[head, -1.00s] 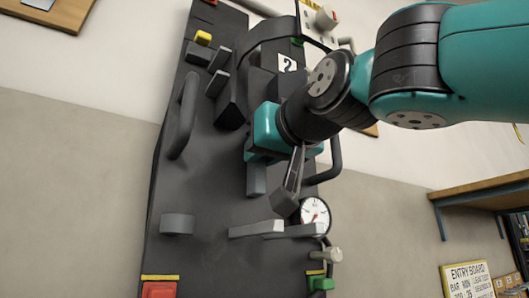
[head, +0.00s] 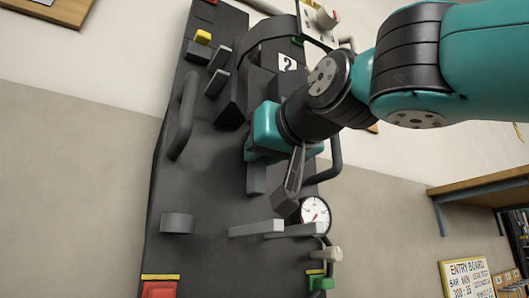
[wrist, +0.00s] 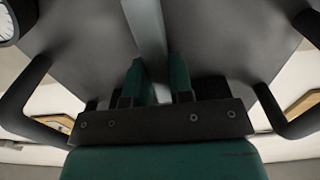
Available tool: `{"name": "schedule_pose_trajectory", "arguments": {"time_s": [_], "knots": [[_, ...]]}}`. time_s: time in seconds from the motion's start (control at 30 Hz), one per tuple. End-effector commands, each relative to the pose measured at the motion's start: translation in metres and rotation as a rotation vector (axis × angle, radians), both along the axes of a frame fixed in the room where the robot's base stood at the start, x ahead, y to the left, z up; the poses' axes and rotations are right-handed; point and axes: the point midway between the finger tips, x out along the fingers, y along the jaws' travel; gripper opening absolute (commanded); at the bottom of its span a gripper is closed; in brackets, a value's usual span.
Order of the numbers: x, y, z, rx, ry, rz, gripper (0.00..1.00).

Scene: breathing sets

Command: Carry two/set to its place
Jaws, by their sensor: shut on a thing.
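Set two is a large dark grey breathing-set back plate (head: 215,190) with a "2" label (head: 287,63), side handles and a round gauge (head: 315,215). It stands tall and slightly tilted in the head view, filling the middle. My gripper (head: 262,150) is at the middle of the plate, seen from the side, with the arm coming from the upper right. In the wrist view my gripper (wrist: 158,78) has its green fingers on either side of a grey bar (wrist: 146,30) of the set and is shut on it. The contact is partly hidden in the head view.
A wooden shelf (head: 480,187) on blue brackets is at the right, with an entry board sign (head: 467,278) below it. The wall behind is cream above and grey below. A wooden-framed board (head: 60,10) hangs at the top left. The left wall area is clear.

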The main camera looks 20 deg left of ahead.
Motion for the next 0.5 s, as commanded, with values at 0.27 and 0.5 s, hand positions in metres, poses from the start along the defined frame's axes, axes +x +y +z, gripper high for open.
{"name": "schedule_pose_trajectory", "arguments": {"time_s": [0.27,0.5], "knots": [[-0.0011,-0.0016,0.0044,0.008,-0.006,0.000,0.51],[0.0008,0.0014,-0.0040,-0.008,0.006,0.000,0.51]]}}
